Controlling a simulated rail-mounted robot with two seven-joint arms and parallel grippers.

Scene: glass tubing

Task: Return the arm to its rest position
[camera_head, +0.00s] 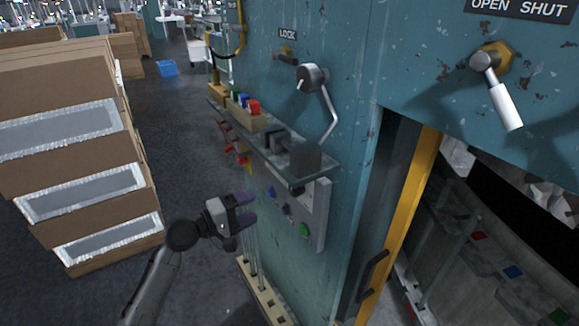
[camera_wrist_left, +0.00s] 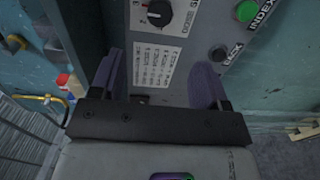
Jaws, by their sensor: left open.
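My left gripper (camera_head: 246,208) is in front of the grey control panel (camera_head: 318,215) on the teal machine, below the small shelf. In the left wrist view its two purple fingers (camera_wrist_left: 163,80) stand wide apart with nothing between them. Behind them are a black rotary knob (camera_wrist_left: 159,13), a printed label and a green button (camera_wrist_left: 246,11) on the panel. I cannot tell from these views whether a fingertip touches the panel. My left arm (camera_head: 155,285) comes up from the bottom left. My right gripper is not in view.
Stacked cardboard boxes (camera_head: 75,150) stand at the left. A shelf (camera_head: 270,150) with small coloured items juts from the machine above the gripper. A rack (camera_head: 262,295) with thin rods stands below. A crank handle (camera_head: 325,100) and a yellow-edged opening (camera_head: 405,215) are to the right.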

